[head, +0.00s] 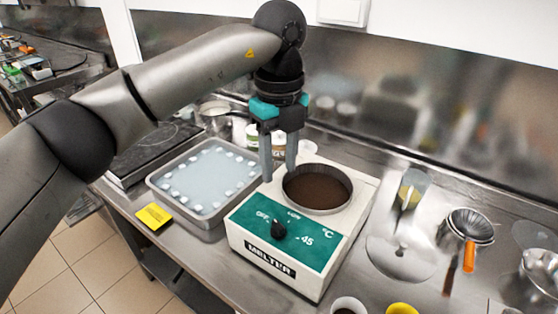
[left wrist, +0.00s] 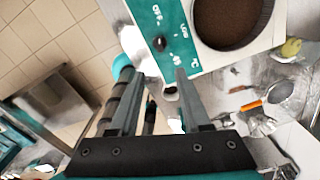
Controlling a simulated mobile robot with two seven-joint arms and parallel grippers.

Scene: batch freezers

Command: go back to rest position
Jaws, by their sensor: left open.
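My left gripper (head: 279,172) hangs down with its two grey fingers apart and nothing between them. In the head view it is in front of the melter's left rear edge, beside the round pot (head: 317,188) of dark brown contents. The white melter (head: 350,232) has a green panel with a black knob. In the left wrist view, the open fingers (left wrist: 158,76) point toward the melter's panel (left wrist: 172,42), with the brown-filled pot (left wrist: 232,22) to the upper right. I cannot tell the exact gap between fingertips and melter. My right gripper is not seen.
A metal tray (head: 206,226) with white pieces along its edges stands left of the melter. A yellow note (head: 154,216) lies in front of it. A steel wall backs the counter.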

